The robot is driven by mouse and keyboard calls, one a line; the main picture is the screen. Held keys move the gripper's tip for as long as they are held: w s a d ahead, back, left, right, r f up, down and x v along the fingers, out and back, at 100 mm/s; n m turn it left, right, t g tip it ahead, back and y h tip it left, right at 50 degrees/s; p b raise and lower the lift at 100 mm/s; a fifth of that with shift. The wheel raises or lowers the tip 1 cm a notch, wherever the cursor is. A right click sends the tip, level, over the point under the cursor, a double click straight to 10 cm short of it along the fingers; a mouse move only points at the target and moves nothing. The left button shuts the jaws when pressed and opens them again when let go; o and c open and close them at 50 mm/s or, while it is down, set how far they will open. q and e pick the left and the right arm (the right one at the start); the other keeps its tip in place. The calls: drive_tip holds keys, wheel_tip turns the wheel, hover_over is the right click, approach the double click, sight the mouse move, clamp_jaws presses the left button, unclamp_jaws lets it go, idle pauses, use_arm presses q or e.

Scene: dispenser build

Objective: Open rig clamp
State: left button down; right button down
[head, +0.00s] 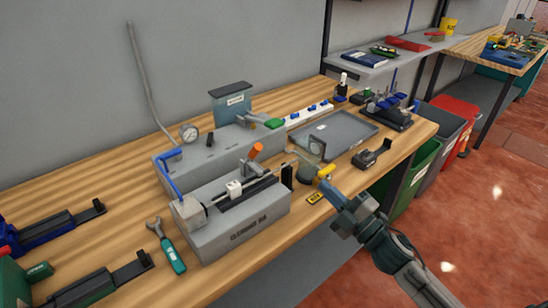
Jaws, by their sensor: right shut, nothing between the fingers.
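The grey rig block (240,232) stands on the wooden bench with lettering on its front. On its top is a clamp with a lever ending in an orange knob (257,148); the lever stands raised at a slant. Its exact clamping state is too small to tell. A white fitting (234,188) and a dark rail sit on the block top. My right gripper (326,187) is shut and empty, to the right of the rig, close to a yellow piece (325,172), apart from the orange knob. My left gripper is not in view.
A grey unit with a gauge (189,132) stands behind the rig. A wrench (166,245) lies left of it. A clear cup (316,148), a grey tray (332,135) and a black holder (371,154) are to the right. Bins stand beyond the bench's right edge.

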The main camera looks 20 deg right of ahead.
drive_tip(key=shift+s+a+r+n+g+y, duration=0.5)
drive_tip(key=shift+n+g+y, duration=0.7)
drive_tip(key=shift+n+y, duration=0.75)
drive_tip(key=shift+s+a+r+n+g+y, duration=0.5)
drive_tip(key=shift+n+g+y, duration=0.85)
drive_tip(key=shift+n, duration=1.1)
drive_tip(key=shift+s+a+r+n+g+y, duration=0.5)
drive_tip(key=shift+n+g+y, duration=0.55)
drive_tip(key=shift+n+y, duration=0.95)
drive_tip(key=shift+w+r, duration=0.15)
drive_tip(key=p, duration=0.6)
approach(253, 155)
drive_tip(key=s+a+r, duration=0.2)
drive_tip(key=a+r, duration=0.2)
drive_tip(key=shift+w+a+r+p, duration=0.1)
drive_tip(key=shift+w+p, duration=0.1)
drive_tip(key=shift+w, duration=0.3)
drive_tip(key=shift+w+r+p, duration=0.15)
drive_tip(key=shift+w+p, duration=0.05)
drive_tip(key=shift+w, duration=0.85)
drive_tip(key=shift+r, duration=0.1)
